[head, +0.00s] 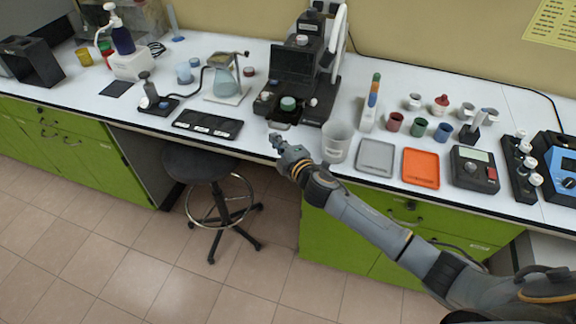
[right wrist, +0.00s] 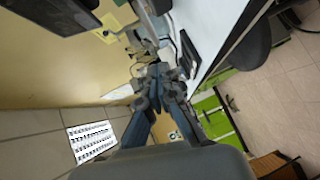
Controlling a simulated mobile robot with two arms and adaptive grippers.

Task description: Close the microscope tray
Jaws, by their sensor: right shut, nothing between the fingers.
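The dark microscope (head: 305,62) stands at the back edge of the bench, right of the middle in the head view. Its tray (head: 266,104) sticks out low at the front, toward the bench edge, with a teal round piece on the stage beside it. A small light part (head: 279,125) shows below the tray's front. My right gripper (head: 276,140) is shut and empty, just in front of the tray at the bench's front edge. Contact with the tray cannot be told. The right wrist view shows the fingers (right wrist: 158,76) together. My left gripper is not in view.
A clear beaker (head: 337,142) stands right of my right gripper, with a grey tray (head: 376,157) and an orange tray (head: 421,168) beyond. A black flat panel (head: 207,124) lies to the left. A stool (head: 200,165) stands below the bench edge.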

